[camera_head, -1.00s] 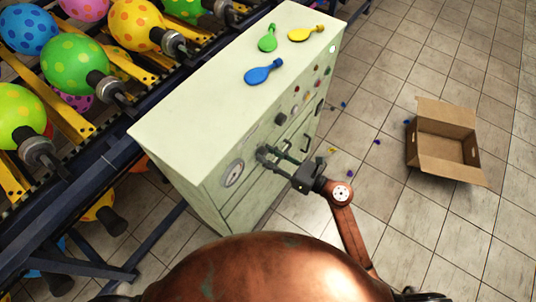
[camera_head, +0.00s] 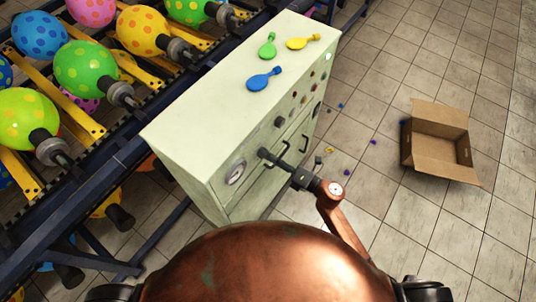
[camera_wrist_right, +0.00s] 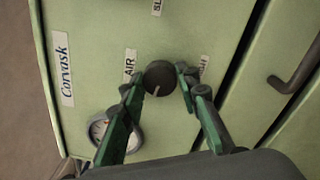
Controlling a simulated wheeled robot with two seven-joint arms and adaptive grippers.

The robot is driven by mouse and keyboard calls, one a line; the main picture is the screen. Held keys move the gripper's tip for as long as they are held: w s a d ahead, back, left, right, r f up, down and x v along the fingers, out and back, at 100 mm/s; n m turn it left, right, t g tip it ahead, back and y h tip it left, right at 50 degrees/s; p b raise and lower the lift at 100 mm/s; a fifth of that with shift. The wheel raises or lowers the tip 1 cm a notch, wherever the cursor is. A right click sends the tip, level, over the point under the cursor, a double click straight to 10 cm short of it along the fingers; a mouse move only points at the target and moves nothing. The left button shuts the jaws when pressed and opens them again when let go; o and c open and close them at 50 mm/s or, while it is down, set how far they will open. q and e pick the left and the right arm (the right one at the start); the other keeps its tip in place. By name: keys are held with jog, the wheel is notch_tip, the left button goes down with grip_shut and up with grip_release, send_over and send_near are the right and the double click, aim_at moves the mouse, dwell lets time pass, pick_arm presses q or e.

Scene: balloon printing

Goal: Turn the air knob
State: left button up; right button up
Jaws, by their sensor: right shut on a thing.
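The air knob (camera_wrist_right: 160,76) is round and dark, with a pale pointer line. It sits beside an "AIR" label (camera_wrist_right: 130,63) on the pale green cabinet front. My right gripper (camera_wrist_right: 157,80) has one finger on each side of the knob and is shut on it. In the head view my right gripper (camera_head: 268,156) reaches the cabinet (camera_head: 205,125) from the lower right, and the knob is hard to tell apart from the fingertips. My left gripper is not in view.
A round gauge (camera_head: 236,172) is left of the gripper, and a black handle (camera_head: 303,143) is to its right. An open cardboard box (camera_head: 437,142) stands on the floor. A balloon rack (camera_head: 90,165) is at left.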

jog(key=m+p, duration=0.3)
jog(key=m, duration=0.2)
jog(key=m+p, duration=0.3)
jog(key=m, duration=0.2)
jog(key=shift+w+t+h, duration=0.1)
jog(key=shift+t+h, duration=0.2)
jog(key=shift+t, duration=0.1)
jog(key=shift+f, duration=0.1)
jog(key=o, duration=1.1)
jog(key=shift+o, duration=0.3)
jog(key=v, duration=1.2)
